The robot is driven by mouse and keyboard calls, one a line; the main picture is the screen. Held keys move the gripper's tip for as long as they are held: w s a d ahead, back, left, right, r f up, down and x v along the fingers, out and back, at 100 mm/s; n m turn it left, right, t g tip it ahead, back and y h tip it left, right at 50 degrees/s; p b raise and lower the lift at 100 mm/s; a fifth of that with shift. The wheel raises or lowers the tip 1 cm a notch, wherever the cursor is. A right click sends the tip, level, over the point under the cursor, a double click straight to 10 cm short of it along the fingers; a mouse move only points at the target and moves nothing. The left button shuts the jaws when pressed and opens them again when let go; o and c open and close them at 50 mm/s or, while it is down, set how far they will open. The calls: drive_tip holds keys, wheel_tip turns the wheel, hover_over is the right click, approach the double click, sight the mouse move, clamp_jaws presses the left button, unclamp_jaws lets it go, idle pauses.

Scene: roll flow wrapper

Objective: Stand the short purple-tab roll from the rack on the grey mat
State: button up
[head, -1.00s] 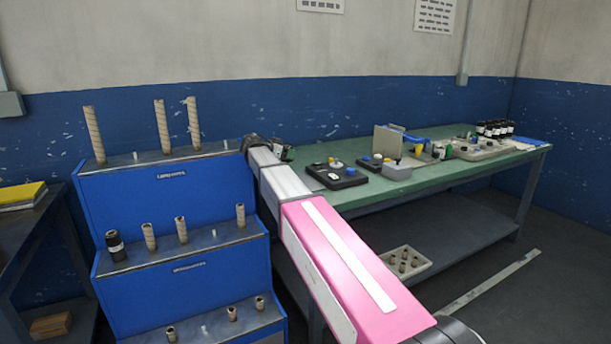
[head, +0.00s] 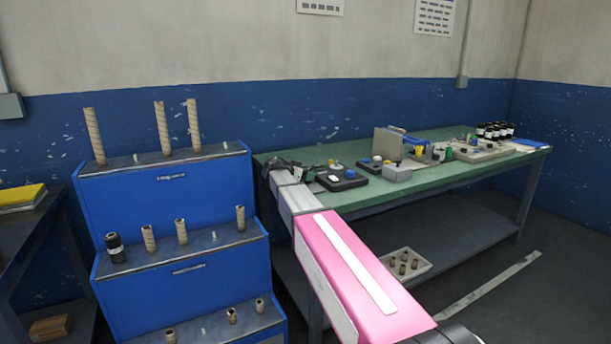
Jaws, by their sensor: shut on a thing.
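My gripper (head: 292,168) is small and dark at the far end of my pink and grey arm, over the left end of the green bench (head: 345,207). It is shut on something. A small dark and pale shape shows at its right side, but I cannot tell for sure that it is the short purple-tab roll. The blue stepped rack (head: 165,203) stands to the left, with brown tubes and one black roll (head: 115,247) on its steps. No purple tab can be made out. I cannot pick out the grey mat on the bench.
A black tray (head: 342,183) lies just right of my gripper. A grey box (head: 397,174), an upright panel (head: 387,143) and several dark bottles (head: 494,130) stand farther right. A pale crate (head: 422,271) sits on the lower shelf. The bench's front strip looks clear.

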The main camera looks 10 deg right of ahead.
drive_tip(key=o, duration=1)
drive_tip(key=v, duration=1.2)
